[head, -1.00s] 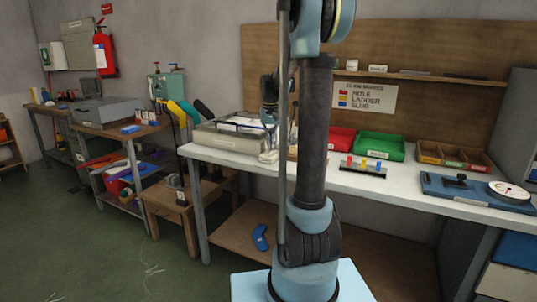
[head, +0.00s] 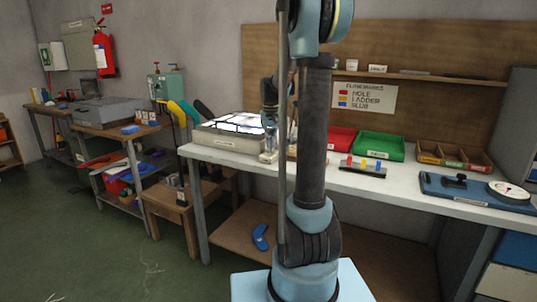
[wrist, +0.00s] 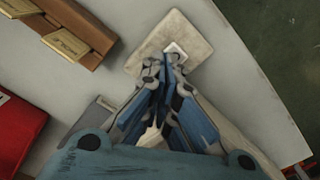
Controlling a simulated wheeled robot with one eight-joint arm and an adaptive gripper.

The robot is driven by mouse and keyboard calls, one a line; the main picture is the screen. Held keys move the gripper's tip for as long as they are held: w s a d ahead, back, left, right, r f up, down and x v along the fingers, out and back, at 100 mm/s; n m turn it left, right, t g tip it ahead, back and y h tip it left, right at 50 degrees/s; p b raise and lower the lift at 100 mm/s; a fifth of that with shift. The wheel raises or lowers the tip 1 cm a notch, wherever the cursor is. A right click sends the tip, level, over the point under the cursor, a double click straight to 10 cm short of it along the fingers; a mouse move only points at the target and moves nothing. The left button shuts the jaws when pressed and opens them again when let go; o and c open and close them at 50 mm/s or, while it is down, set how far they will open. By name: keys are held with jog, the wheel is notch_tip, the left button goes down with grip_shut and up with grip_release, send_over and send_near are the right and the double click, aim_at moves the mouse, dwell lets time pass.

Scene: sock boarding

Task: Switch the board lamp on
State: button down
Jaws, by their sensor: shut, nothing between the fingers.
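The board lamp's light box (head: 222,141) stands on the white bench, left of my arm in the head view. Its top panel glows bright white, with dark lines and shapes across it. In the wrist view a pale beige switch block (wrist: 150,50) lies on the bench with a small whitish button (wrist: 175,49) on it. My gripper (wrist: 163,64) is shut and empty, with its fingertips right at the button's edge. I cannot tell whether they touch it.
Red (head: 341,138) and green (head: 379,146) trays stand on the white bench (head: 410,182), right of my arm. A rack of coloured pegs (head: 363,167) stands before them.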

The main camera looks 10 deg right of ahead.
jog(key=shift+r, duration=3.5)
jog(key=s+f+t, duration=0.1)
jog(key=s+f, duration=0.2)
jog(key=s, duration=0.8)
jog(key=s+f, duration=0.2)
jog(key=s, duration=0.9)
jog(key=s+f+n+t, duration=0.1)
jog(key=s+f, duration=1.1)
jog(key=shift+s+f, duration=0.15)
jog(key=shift+s, duration=0.25)
